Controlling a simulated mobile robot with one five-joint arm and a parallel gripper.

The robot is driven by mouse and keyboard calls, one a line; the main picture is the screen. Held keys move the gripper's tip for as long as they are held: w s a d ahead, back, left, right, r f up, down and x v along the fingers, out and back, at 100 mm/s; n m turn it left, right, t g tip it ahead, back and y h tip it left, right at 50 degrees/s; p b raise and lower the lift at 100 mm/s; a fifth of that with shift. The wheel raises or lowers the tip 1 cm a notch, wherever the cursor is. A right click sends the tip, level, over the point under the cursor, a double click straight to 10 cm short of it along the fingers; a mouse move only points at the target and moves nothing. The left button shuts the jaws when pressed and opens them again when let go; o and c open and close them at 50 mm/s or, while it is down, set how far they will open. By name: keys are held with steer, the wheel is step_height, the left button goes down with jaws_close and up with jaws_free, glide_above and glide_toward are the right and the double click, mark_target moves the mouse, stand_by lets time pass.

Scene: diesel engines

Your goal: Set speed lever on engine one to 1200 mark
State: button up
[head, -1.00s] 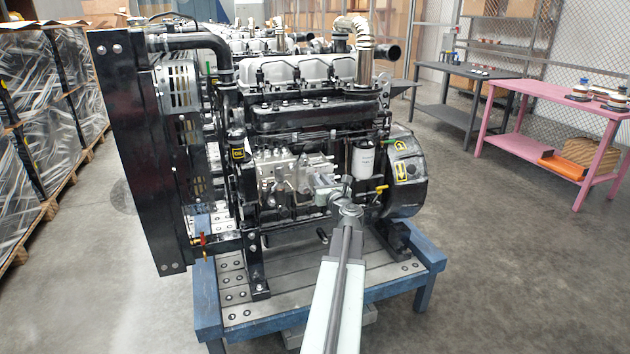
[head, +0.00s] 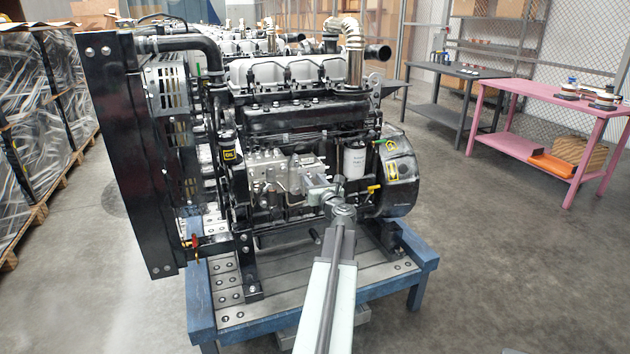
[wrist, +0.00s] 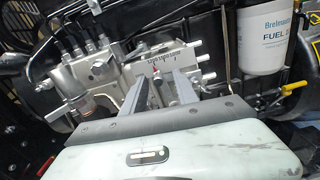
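Engine one (head: 290,120) is the black diesel engine on a blue stand, with a silver injection pump (head: 280,172) on its near side. In the wrist view the pump (wrist: 105,72) carries a scale plate (wrist: 165,61) with small numbers, seemingly 1200, 1500 and 1800. A small lever with a reddish end (wrist: 156,73) shows just below the plate. My gripper (wrist: 157,78) is open, its two grey fingers apart on either side of the lever, with no clear contact. In the head view my gripper (head: 316,190) is in front of the pump; the lever is too small to make out.
A white fuel filter (wrist: 267,35) and a yellow-handled valve (wrist: 280,89) are to the right of the pump. The blue stand (head: 360,288) juts out below. Wrapped pallets (head: 35,130) stand at left; a pink table (head: 540,95) stands at right. The floor between is clear.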

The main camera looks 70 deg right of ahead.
steer(key=shift+a, duration=0.1)
steer(key=v, duration=0.7)
steer(key=shift+s+a, duration=0.2)
steer(key=shift+s, duration=0.1)
